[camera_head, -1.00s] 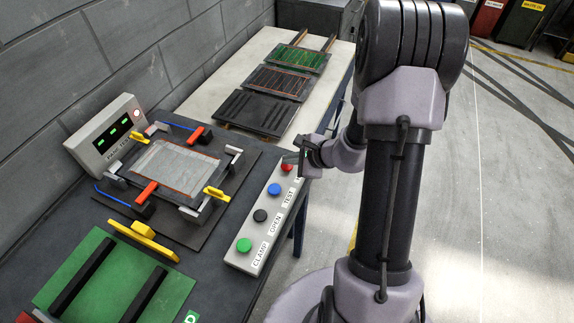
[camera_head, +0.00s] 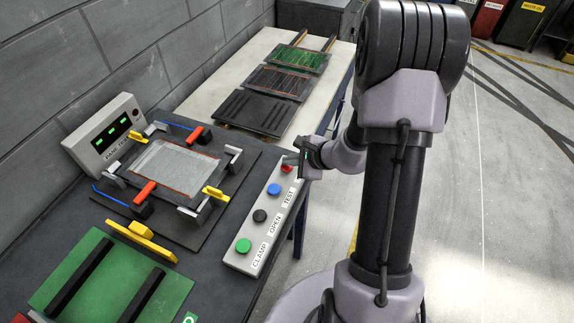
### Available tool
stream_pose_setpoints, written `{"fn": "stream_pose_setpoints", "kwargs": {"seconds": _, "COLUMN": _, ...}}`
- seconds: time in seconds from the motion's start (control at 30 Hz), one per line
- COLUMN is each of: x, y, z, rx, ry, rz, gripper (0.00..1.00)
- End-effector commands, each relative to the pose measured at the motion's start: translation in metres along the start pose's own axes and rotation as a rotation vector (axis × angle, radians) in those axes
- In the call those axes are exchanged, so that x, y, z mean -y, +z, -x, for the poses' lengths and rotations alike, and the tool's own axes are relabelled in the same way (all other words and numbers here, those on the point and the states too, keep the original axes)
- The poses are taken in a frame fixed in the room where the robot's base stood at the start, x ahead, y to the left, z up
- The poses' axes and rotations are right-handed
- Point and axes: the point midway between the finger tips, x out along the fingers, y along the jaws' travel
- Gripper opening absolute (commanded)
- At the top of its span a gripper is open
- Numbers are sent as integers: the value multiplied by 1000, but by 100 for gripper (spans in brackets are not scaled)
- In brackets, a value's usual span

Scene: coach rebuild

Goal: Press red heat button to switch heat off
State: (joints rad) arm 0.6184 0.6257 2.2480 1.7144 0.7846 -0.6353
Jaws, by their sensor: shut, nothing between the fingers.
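The red button (camera_head: 286,169) is at the far end of the grey button box (camera_head: 245,261), in line with blue, black and green buttons. My gripper (camera_head: 291,160) is shut and empty, with its tips at the red button, partly covering it. I cannot tell whether the tips touch or press it. The label beside the red button is mostly hidden by my gripper.
The blue button (camera_head: 274,190) is closest to the red one; the black button (camera_head: 260,216) and green button (camera_head: 243,246) lie nearer. A clamping fixture (camera_head: 165,185) stands left of the box. Several boards lie on the pale table (camera_head: 227,95) behind. Open floor lies to the right.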

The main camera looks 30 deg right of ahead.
Motion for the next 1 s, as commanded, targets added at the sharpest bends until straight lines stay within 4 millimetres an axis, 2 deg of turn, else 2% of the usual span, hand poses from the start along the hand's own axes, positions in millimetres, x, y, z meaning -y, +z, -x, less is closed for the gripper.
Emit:
{"fn": "stream_pose_setpoints", "kwargs": {"seconds": 0.37, "x": 0, "y": 0, "z": 0, "rx": 0, "ry": 1, "rz": 0, "gripper": 0}}
{"fn": "stream_pose_setpoints", "kwargs": {"seconds": 0.7, "x": 8, "y": 8, "z": 12, "rx": 0, "ry": 0, "rz": 1, "gripper": 0}}
{"fn": "stream_pose_setpoints", "kwargs": {"seconds": 1.0, "x": 8, "y": 9, "z": 12, "rx": 0, "ry": 0, "rz": 0, "gripper": 0}}
